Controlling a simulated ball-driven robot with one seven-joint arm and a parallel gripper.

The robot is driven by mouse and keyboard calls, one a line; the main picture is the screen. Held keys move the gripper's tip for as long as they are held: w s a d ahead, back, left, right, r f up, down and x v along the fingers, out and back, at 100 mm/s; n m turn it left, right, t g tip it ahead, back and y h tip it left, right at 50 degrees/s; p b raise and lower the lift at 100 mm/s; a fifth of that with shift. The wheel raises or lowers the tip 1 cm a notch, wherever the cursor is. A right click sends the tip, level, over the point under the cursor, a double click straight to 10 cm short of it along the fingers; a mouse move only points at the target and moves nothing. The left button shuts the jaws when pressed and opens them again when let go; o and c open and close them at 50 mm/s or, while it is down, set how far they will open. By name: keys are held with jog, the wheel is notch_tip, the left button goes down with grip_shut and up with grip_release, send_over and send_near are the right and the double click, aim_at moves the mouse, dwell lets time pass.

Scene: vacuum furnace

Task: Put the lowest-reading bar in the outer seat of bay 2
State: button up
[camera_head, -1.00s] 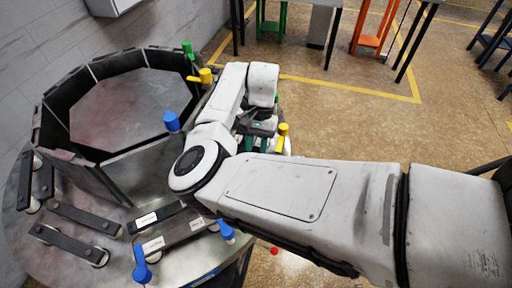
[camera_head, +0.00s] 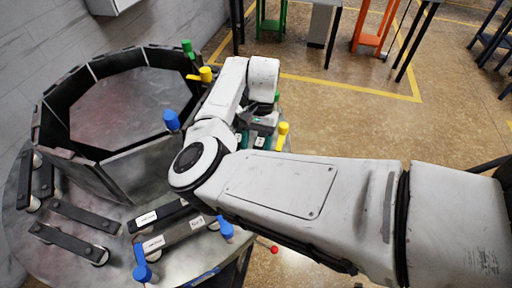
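Two bars with white labels lie side by side at the front of the round metal table: a dark bar (camera_head: 170,212) and a greyer bar (camera_head: 178,236). Their label readings are too small to make out. My gripper (camera_head: 262,120) is at the far end of my arm, right of the octagonal furnace wall. My own arm partly hides it, and I cannot tell whether its fingers are open or hold anything. Below it, teal pieces with small white tags (camera_head: 260,143) show beside a yellow-topped post (camera_head: 283,130). I cannot tell which seat is the outer seat of bay 2.
The octagonal dark wall (camera_head: 135,168) rises from the table. Blue posts (camera_head: 141,265) (camera_head: 226,228) flank the labelled bars. Several unlabelled dark bars (camera_head: 70,245) lie at the left. A red dot (camera_head: 274,249) is on the floor.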

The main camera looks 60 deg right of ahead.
jog(key=v, duration=1.1)
jog(key=shift+p, duration=0.3)
